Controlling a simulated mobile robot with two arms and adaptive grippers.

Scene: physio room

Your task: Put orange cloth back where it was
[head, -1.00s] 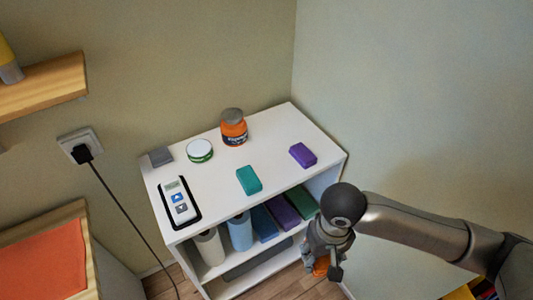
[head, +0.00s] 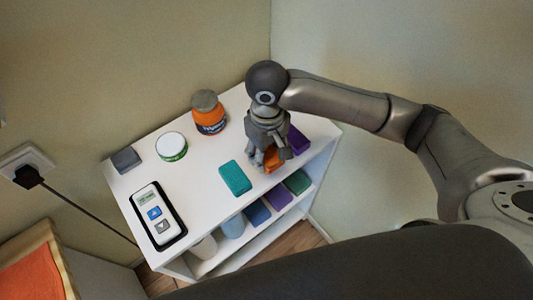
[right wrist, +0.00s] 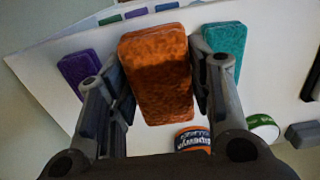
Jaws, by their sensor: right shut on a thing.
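My right gripper (head: 266,150) is over the front right part of the white shelf's top (head: 203,182). It is shut on the orange cloth (head: 272,160), a folded block. In the right wrist view the cloth (right wrist: 158,78) lies between the two fingers (right wrist: 162,85). In the head view it is between the teal cloth (head: 235,178) on the left and the purple cloth (head: 298,140) on the right, partly hidden by the gripper. I cannot tell whether it touches the top. My left gripper is not in view.
On the top also stand an orange jar (head: 209,118), a green-white tin (head: 171,147), a grey block (head: 125,159) and a device on a black tray (head: 183,233). Rolls and folded cloths fill the shelf below. Walls close in behind and to the right.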

